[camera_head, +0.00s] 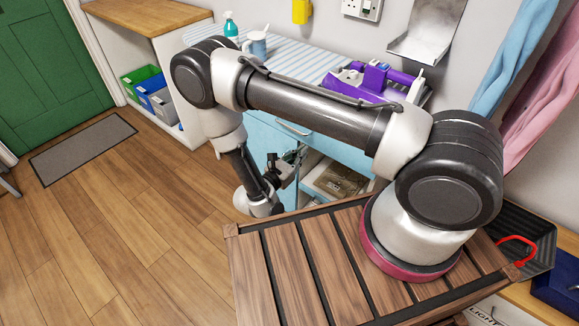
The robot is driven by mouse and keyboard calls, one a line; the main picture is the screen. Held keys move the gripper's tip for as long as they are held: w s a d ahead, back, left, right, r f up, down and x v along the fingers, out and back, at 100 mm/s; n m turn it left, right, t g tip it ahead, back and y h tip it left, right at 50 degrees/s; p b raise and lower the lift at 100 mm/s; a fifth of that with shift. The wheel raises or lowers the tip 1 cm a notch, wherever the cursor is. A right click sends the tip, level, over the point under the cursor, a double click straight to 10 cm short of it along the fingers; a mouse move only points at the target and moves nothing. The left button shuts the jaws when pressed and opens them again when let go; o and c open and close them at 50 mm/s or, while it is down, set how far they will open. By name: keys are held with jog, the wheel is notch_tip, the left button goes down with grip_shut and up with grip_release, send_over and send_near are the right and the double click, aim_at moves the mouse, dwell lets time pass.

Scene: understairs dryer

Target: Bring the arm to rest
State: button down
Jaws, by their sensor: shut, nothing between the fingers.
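My arm reaches from its round base on the slatted wooden top (290,265) up and over to the left, then bends down in front of the light blue cabinet (330,148). My gripper (294,160) is at the end, small and dark, low beside the cabinet front. It is shut and holds nothing that I can see. Part of it blends with the dark wrist parts.
An open compartment with brownish contents (338,181) is right of my gripper.

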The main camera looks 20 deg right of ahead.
jog(key=v, duration=0.6)
jog(key=s+d+r+m+g+h, duration=0.2)
jog(key=s+d+r+m+g, duration=0.1)
jog(key=s+d+m+g, duration=0.25)
jog(key=s+d+r+m+y, duration=0.4)
jog(key=r+m+y, duration=0.1)
jog(key=r, duration=0.8)
jog(key=s+d+r+m+y, duration=0.4)
jog(key=r+m, duration=0.4)
jog(key=r, duration=0.6)
jog(key=s+d+r+m+y, duration=0.5)
jog(key=r+m+y, duration=0.1)
jog(key=r, duration=0.7)
jog(key=shift+s+r+m+y, duration=0.3)
jog(key=shift+s+m+y, duration=0.05)
jog(key=shift+y, duration=0.55)
